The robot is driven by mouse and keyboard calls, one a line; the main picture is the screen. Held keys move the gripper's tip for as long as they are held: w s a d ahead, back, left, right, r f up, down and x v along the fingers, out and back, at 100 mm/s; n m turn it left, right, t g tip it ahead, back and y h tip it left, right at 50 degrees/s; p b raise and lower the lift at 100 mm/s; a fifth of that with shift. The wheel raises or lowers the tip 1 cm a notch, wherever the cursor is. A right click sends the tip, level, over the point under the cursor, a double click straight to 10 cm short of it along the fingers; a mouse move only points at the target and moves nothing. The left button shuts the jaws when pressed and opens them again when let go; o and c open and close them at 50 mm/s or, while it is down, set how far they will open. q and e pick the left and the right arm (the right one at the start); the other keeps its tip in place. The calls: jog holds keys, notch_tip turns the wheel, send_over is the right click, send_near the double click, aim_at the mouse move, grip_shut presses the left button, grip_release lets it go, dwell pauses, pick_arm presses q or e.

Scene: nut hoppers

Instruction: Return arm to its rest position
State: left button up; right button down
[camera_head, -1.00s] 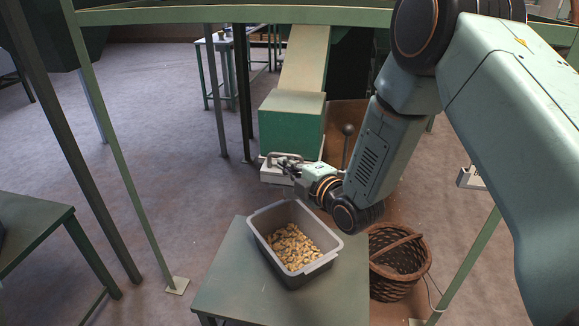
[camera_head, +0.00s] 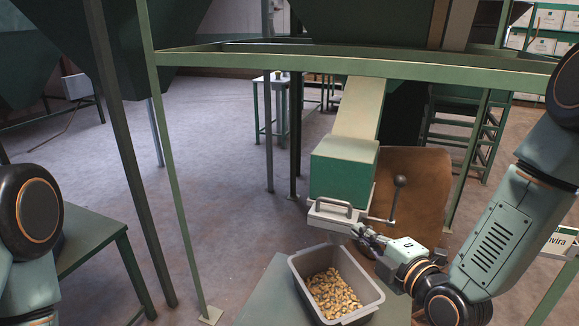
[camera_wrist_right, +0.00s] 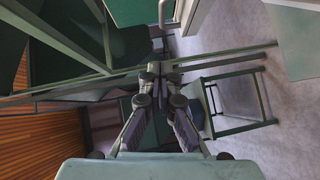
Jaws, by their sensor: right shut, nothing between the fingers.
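My right gripper (camera_head: 368,237) is shut and empty in the head view, just right of the white handled slide at the hopper's mouth (camera_head: 330,213) and above the far right side of the bin. I cannot tell whether it touches the slide. In the right wrist view my right gripper's fingers (camera_wrist_right: 158,70) come together with nothing between them. The right arm (camera_head: 490,235) reaches in from the right. Part of my left arm (camera_head: 30,215) shows at the left edge, but its gripper is out of view. A grey bin (camera_head: 370,279) of nuts (camera_head: 333,293) stands below the slide.
The bin stands on a green table (camera_head: 266,290). A lever with a dark knob (camera_head: 400,182) rises beside the green chute box (camera_head: 343,168). Frame posts (camera_head: 130,160) and a crossbar (camera_head: 350,65) surround the hopper. Another green table (camera_head: 88,240) is at left. Open floor (camera_head: 215,190) lies between.

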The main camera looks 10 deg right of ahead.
jog(key=s+f+m+g+h+b, duration=0.1)
jog(key=s+f+m+g, duration=0.3)
jog(key=s+f+m, duration=0.35)
jog(key=s+f+m+g+h, duration=0.1)
jog(key=s+f+m+g, duration=0.35)
jog(key=f+m, duration=0.45)
jog(key=s+f+m+g+b, duration=0.1)
jog(key=s+f+g, duration=0.1)
jog(key=s+f, duration=0.2)
jog(key=s+f+m+g+h+b, duration=0.1)
jog(key=s+f+g, duration=0.2)
jog(key=s, duration=0.7)
jog(key=s+f+m+g+h+b, duration=0.1)
jog(key=s+f+g, duration=0.1)
jog(key=s+f, duration=0.4)
jog(key=shift+s+a, duration=0.4)
jog(key=shift+s, duration=0.65)
jog(key=shift+f, duration=0.1)
